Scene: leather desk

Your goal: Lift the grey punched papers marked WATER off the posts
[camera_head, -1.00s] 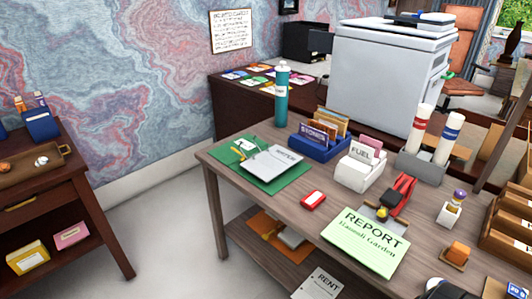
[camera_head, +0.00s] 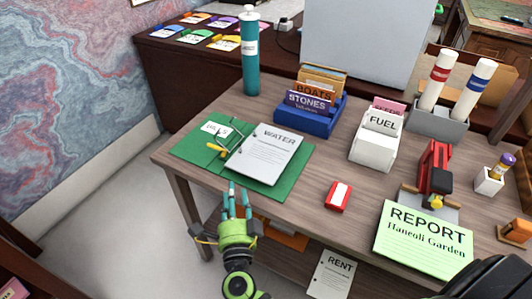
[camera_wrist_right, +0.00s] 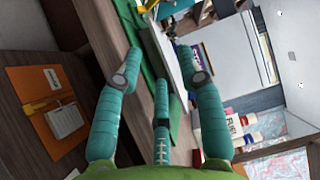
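The grey punched papers marked WATER (camera_head: 272,143) lie on the right leaf of an open green folder (camera_head: 291,181) on the wooden desk. Metal posts (camera_head: 229,134) and a yellow piece (camera_head: 221,153) are at the papers' left edge; whether the posts pass through the holes is too small to tell. My right gripper (camera_head: 239,192) is just off the desk's front edge, in front of the folder and apart from the papers. In the right wrist view its teal fingers (camera_wrist_right: 160,85) are spread and empty, with the folder's green edge beyond. My left gripper is out of view.
A teal bottle (camera_head: 250,50) stands behind the folder. A blue card box (camera_head: 318,121), a white FUEL box (camera_head: 375,150), a red-and-white block (camera_head: 338,196) and a REPORT sheet (camera_head: 423,240) are to the right. A lower shelf holds RENT papers (camera_head: 330,276).

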